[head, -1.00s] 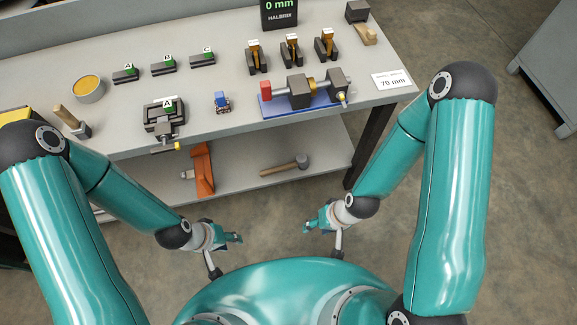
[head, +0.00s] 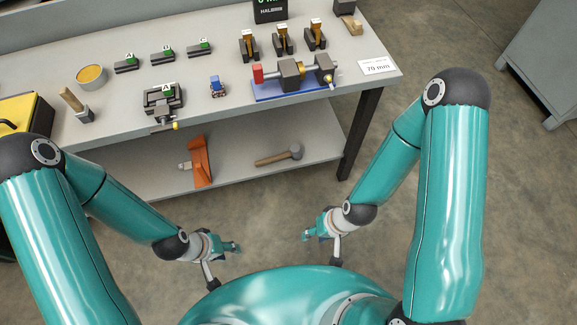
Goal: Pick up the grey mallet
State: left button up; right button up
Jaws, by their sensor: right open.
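A mallet with a grey head and wooden handle (head: 278,156) lies on the lower shelf of the bench, its head to the right. A second hammer-like tool with a wooden handle and grey head (head: 77,105) stands head down at the left of the bench top. My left gripper (head: 238,247) hangs over the floor in front of the bench, apart from both; its jaw opening is too small to judge. My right gripper (head: 305,236) is open and empty over the floor, nearer than the shelf and right of my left gripper.
The bench top (head: 130,100) carries labelled blocks, a round tin (head: 91,76), a vise (head: 163,100) and a blue-based fixture (head: 292,85). A dark bench leg (head: 360,133) stands at right.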

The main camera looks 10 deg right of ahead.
aim_at(295, 151)
jog(key=u, duration=0.35)
jog(key=k, duration=0.2)
jog(key=u, duration=0.35)
jog(key=i, duration=0.65)
jog(key=z, duration=0.1)
